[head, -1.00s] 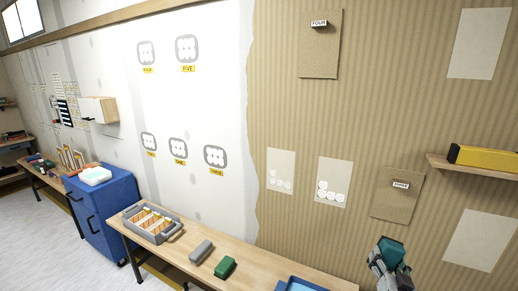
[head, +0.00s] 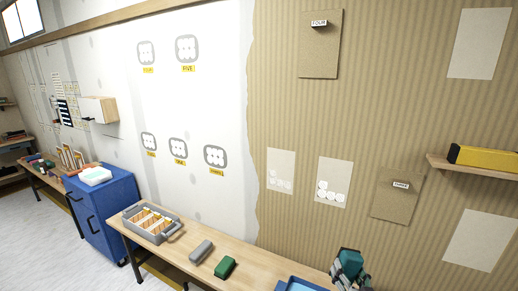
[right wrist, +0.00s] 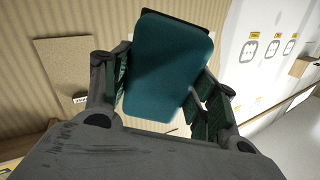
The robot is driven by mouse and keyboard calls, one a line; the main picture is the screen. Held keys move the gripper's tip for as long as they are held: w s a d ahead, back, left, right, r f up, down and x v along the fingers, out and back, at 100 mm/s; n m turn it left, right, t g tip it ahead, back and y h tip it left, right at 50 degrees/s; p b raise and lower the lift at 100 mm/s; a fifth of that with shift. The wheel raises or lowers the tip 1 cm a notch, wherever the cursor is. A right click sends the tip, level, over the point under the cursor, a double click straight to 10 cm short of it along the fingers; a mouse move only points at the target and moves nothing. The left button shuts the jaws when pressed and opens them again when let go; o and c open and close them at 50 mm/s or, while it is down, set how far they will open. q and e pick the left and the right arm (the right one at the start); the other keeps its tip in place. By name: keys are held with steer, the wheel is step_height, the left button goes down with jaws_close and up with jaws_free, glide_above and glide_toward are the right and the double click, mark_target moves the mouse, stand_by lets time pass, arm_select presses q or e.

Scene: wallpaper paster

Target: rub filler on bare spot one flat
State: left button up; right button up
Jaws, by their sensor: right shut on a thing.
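My right gripper (head: 348,270) is at the bottom of the head view, over the right end of the bench. It is shut on a teal block (right wrist: 170,65), which has a dark plate at its far end in the right wrist view. Grey-ringed patches with white spots inside are on the white wall, with yellow labels under them. The lower row has a left patch (head: 148,141), a middle patch (head: 178,148) and a right patch (head: 215,157). The lower labels are too small to read surely. The block is well apart from them. My left gripper is not in view.
The wooden bench (head: 185,258) holds a grey tray (head: 132,223), a grey block (head: 200,250), a green block (head: 225,267) and a blue tray (head: 290,284). A shelf (head: 480,168) with a yellow box juts out at right. Space before the white wall is clear.

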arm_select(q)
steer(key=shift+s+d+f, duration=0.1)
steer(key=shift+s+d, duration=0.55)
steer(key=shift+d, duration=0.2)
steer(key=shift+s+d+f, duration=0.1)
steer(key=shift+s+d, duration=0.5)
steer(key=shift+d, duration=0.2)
arm_select(e)
steer(key=s+a+f, duration=0.4)
steer(key=a+f, duration=0.1)
steer(key=f, duration=0.2)
steer(key=shift+s+a+y, duration=0.25)
steer(key=shift+a+y, duration=0.05)
steer(key=shift+a, duration=0.1)
